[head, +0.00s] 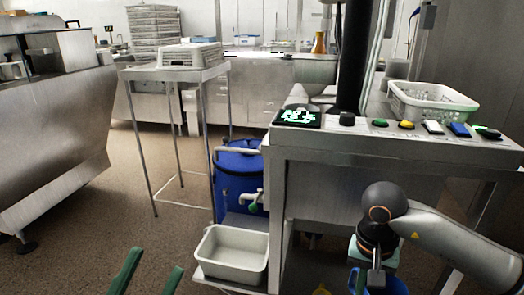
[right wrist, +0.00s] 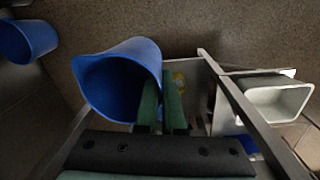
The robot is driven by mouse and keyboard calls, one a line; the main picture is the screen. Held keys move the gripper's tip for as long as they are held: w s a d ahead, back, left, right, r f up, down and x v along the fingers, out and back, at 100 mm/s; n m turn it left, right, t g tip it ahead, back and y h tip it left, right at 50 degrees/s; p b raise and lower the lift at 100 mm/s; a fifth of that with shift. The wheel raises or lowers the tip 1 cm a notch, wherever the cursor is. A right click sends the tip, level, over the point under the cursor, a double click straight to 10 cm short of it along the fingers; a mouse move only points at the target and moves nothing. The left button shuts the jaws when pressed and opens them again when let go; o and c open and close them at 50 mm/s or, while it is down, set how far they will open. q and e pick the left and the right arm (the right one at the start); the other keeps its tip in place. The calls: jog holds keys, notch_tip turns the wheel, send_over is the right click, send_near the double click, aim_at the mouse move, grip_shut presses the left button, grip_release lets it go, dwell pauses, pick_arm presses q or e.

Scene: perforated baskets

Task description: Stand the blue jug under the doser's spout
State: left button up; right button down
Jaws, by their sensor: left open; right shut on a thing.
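The blue jug (right wrist: 122,82) is in my right gripper (right wrist: 162,100), its open mouth facing the right wrist camera. The fingers are shut at its rim, on the right side of the mouth. In the head view the jug (head: 398,285) shows low at the right, partly cut by the bottom edge and partly behind the gripper (head: 376,279). My left gripper (head: 148,275) is open and empty at the bottom left, over the floor. A metal stand with a button panel (head: 340,150) is at the right, perhaps the doser; I cannot make out its spout.
A blue barrel (head: 236,178) with a pale tap stands behind a pale tray (head: 232,255) left of the stand. A second blue container (right wrist: 25,40) is at the wrist view's left. A white basket (head: 430,103) sits on the stand.

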jog(key=r+n, duration=0.1)
jog(key=s+r+n, duration=0.1)
jog(key=n, duration=0.1)
jog(key=s+r+n, duration=0.1)
jog(key=n, duration=0.1)
jog(key=shift+r, duration=0.1)
notch_tip(320, 180, up, 2)
jog(key=p, duration=0.2)
jog(key=shift+r+p, duration=0.15)
jog(key=shift+p, duration=0.2)
pick_arm(q)
jog(key=w+a+f+n+g+y+p, duration=0.1)
jog(key=w+f+n+g+y+p, duration=0.1)
jog(key=w+f+n+y+p, duration=0.35)
notch_tip(320, 180, down, 8)
jog(key=a+n+g+y+p, duration=0.2)
jog(key=n+g+y+p, duration=0.3)
jog(key=p, duration=0.6)
jog(key=s+a+f+g+y+p, duration=0.1)
jog(key=s+f+g+y+p, duration=0.1)
jog(key=s+f+g+p, duration=0.4)
jog(key=shift+s+f+p, duration=0.5)
jog(key=shift+s+f, duration=0.15)
jog(key=shift+s, duration=0.35)
pick_arm(e)
jog(key=s+r, duration=0.1)
jog(key=r, duration=0.9)
jog(key=s+r, duration=0.2)
jog(key=r, duration=0.9)
jog(key=shift+s, duration=0.25)
